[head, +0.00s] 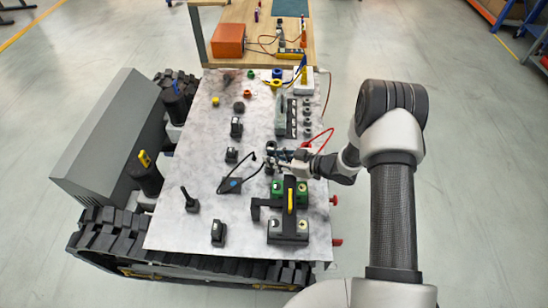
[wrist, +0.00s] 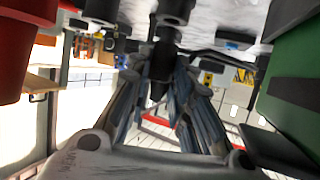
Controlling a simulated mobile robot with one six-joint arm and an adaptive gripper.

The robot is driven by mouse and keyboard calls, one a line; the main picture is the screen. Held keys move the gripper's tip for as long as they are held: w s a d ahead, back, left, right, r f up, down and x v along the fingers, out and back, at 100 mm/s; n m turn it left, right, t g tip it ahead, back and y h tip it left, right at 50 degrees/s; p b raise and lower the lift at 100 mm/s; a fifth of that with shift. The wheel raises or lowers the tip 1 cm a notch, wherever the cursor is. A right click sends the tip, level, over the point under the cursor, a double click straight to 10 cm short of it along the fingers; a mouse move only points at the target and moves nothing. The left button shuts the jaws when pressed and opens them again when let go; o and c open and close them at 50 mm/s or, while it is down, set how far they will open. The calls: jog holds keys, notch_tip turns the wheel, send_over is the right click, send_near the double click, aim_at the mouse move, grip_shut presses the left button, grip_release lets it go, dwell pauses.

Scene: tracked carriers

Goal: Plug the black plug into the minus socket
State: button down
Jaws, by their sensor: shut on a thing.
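My gripper (head: 275,158) is over the middle of the grey-white panel (head: 200,135), just above the green block in the head view. In the wrist view its fingers (wrist: 160,85) close on a dark, upright piece, the black plug (wrist: 160,68). A black cable (head: 243,155) loops from the gripper's area down to a dark patch with a blue mark on the panel. The plug is mostly hidden by the fingers in the head view. I cannot read a minus mark, so I cannot tell which fitting is the minus socket or whether the plug touches it.
A green block (head: 277,187) with a black and yellow lever (head: 290,198) stands close below the gripper. A red cable (head: 325,136) curves to the right of it. Several dark knobs and small black boxes stand around. The panel's left part has free room between fittings.

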jog(key=shift+f, duration=0.25)
